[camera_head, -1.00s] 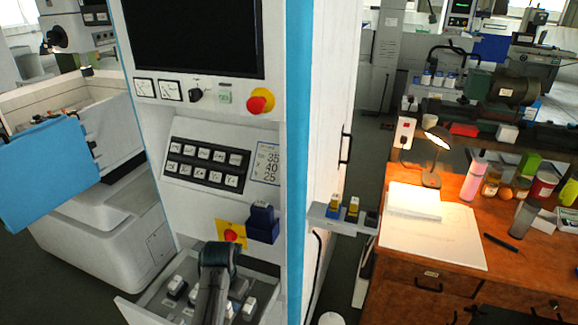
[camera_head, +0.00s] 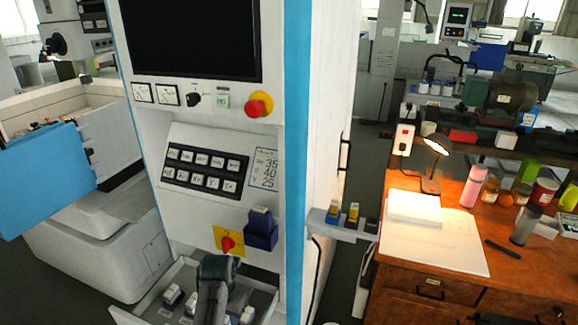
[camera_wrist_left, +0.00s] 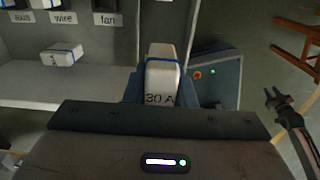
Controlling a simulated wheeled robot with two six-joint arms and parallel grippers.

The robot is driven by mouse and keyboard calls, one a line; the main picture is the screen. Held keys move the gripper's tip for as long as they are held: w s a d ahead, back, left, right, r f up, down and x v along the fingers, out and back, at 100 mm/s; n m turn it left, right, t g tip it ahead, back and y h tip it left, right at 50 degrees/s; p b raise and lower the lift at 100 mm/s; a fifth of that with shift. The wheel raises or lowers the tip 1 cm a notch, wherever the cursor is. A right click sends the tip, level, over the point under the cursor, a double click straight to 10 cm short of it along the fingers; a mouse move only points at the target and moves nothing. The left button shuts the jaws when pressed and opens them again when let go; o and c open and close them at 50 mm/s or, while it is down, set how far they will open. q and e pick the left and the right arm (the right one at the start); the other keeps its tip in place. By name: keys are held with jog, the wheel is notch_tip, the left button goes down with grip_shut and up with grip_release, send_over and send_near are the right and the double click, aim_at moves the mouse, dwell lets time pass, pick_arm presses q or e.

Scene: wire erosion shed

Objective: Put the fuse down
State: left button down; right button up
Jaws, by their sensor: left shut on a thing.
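My left gripper (camera_head: 217,268) is over the open fuse drawer (camera_head: 150,298) at the foot of the white machine. It is shut on a white fuse (camera_wrist_left: 161,82) marked "30 A" with a blue band, seen upright between the fingers in the left wrist view. My own arm hides this fuse in the head view. Several other white fuses (camera_head: 172,294) stand in the drawer. In the wrist view one banded fuse (camera_wrist_left: 62,55) lies beside label plates reading "wire" and "fan". A dark jaw, seemingly my right gripper (camera_wrist_left: 275,98), shows at the right; its opening is unclear.
A blue box (camera_head: 261,232) and a red knob on a yellow plate (camera_head: 228,242) sit on the machine just above the drawer. A side bracket (camera_head: 340,228) holds yellow-topped pieces. A wooden desk (camera_head: 420,285) with lamp and bottles stands at right.

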pick_arm(q)
notch_tip(320, 180, up, 2)
jog(key=shift+p, duration=0.4)
notch_tip(320, 180, down, 8)
jog(key=b, duration=0.6)
jog(key=w+a+r+b, duration=0.35)
jog(key=w+a, duration=0.35)
jog(key=w, duration=0.3)
notch_tip(320, 180, down, 8)
jog(key=shift+a+f+p, duration=0.1)
jog(key=shift+p, duration=0.75)
jog(key=shift+f, duration=0.45)
jog(key=shift+f, duration=0.6)
jog(key=c, duration=1.2)
grip_release()
